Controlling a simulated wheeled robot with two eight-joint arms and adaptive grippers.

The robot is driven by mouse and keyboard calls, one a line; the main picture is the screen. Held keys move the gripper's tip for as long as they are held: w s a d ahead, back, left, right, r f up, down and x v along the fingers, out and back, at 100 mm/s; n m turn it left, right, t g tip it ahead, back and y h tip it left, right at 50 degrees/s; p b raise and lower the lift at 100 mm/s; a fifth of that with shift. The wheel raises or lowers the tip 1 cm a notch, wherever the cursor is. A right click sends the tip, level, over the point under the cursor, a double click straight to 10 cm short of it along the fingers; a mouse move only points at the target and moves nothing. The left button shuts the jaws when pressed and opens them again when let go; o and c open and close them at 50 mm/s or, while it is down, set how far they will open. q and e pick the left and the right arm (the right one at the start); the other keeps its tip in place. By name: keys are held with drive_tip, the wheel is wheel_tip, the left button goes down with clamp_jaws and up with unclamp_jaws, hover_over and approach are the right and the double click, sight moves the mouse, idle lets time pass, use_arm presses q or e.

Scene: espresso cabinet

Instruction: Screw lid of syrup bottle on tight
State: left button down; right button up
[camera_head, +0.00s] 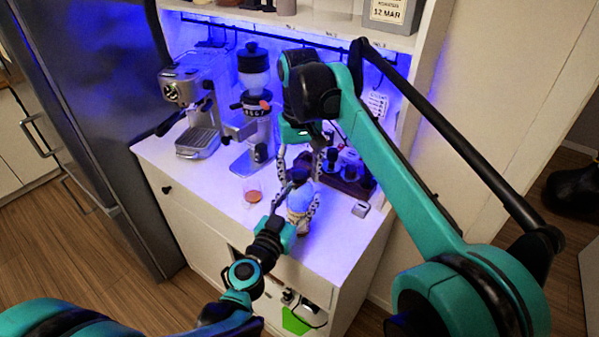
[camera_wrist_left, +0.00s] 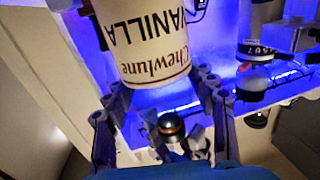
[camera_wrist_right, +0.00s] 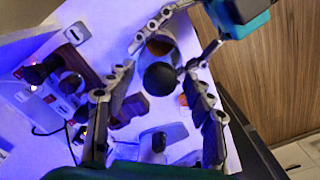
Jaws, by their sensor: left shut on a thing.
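The syrup bottle (camera_head: 301,196) stands upright near the front of the white counter. Its pale label reading "Chewlune VANILLA" fills the top of the left wrist view (camera_wrist_left: 140,45). My left gripper (camera_head: 302,222) is shut on the bottle from the front, a finger on each side. The dark round lid (camera_wrist_right: 160,78) is seen from above at the top of the bottle. How tightly it sits cannot be told. My right gripper (camera_wrist_right: 158,82) points down over the bottle, its open fingers on either side of the lid, with gaps visible. In the head view the right fingers (camera_head: 301,160) partly hide the bottle top.
The grinder (camera_head: 255,105) and espresso machine (camera_head: 195,100) are behind to the left. A dark tray with tools (camera_head: 347,178) and a small metal item (camera_head: 361,209) are to the right. The counter's front left is clear.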

drive_tip(key=shift+r, duration=0.1)
drive_tip(key=shift+r, duration=2.15)
drive_tip(key=shift+c, duration=0.5)
wheel_tip(320, 180, up, 4)
drive_tip(key=n, duration=0.3)
drive_tip(key=shift+f+n, duration=0.2)
drive_tip(key=shift+n, duration=0.1)
drive_tip(key=shift+f, duration=0.1)
drive_tip(key=shift+f, duration=3.95)
drive_tip(key=shift+c, duration=0.3)
